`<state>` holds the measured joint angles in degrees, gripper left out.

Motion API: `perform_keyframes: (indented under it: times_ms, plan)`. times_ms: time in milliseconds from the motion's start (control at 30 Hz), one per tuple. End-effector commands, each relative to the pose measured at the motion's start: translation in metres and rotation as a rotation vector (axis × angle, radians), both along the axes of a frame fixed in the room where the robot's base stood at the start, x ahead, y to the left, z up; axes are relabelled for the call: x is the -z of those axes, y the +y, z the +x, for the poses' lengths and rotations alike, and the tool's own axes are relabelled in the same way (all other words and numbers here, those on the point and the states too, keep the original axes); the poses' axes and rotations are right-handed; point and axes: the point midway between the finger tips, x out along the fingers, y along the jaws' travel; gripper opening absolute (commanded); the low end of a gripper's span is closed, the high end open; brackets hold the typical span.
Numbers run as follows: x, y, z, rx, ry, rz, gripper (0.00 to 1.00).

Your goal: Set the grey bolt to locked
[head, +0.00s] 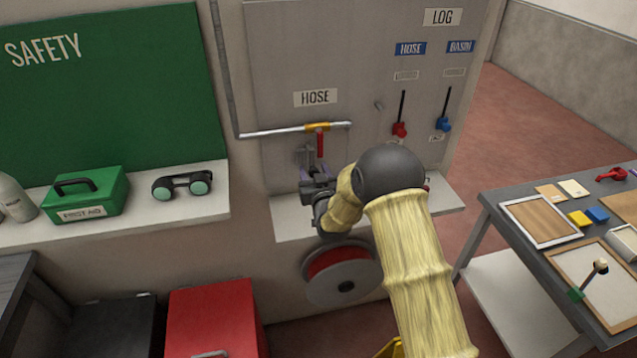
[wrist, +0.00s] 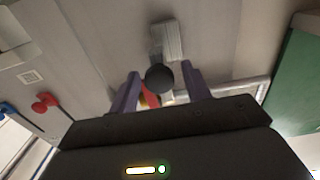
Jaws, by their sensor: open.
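The grey bolt (head: 304,154) is on the grey wall panel below the HOSE label, partly hidden behind my gripper in the head view. In the wrist view its ribbed grey body (wrist: 168,38) runs up the panel, and a round black knob (wrist: 160,77) stands out toward the camera. My gripper (head: 309,176) is at the bolt, in front of the panel. In the wrist view its two purple fingers (wrist: 161,88) are apart, one on each side of the knob. I cannot tell whether either finger touches it. No lock marking on the bolt is readable.
A pipe (head: 275,132) with a red-handled valve (head: 320,141) runs just above the bolt. Red (head: 400,128) and blue (head: 444,122) levers are to the right. A shelf (head: 285,232) and hose reel (head: 342,272) are below. A cluttered table (head: 488,208) stands at right.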

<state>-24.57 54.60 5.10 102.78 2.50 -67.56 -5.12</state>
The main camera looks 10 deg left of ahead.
Motion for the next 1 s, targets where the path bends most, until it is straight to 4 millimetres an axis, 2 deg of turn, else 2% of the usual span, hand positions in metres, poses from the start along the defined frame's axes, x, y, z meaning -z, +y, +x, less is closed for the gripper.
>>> perform_keyframes:
  times_ms: [267, 1000]
  plan:
    - [0.003, -0.011, -0.023, 0.000, 0.001, 0.000, 0.48]
    - [0.003, -0.063, -0.134, 0.000, -0.002, 0.001, 0.48]
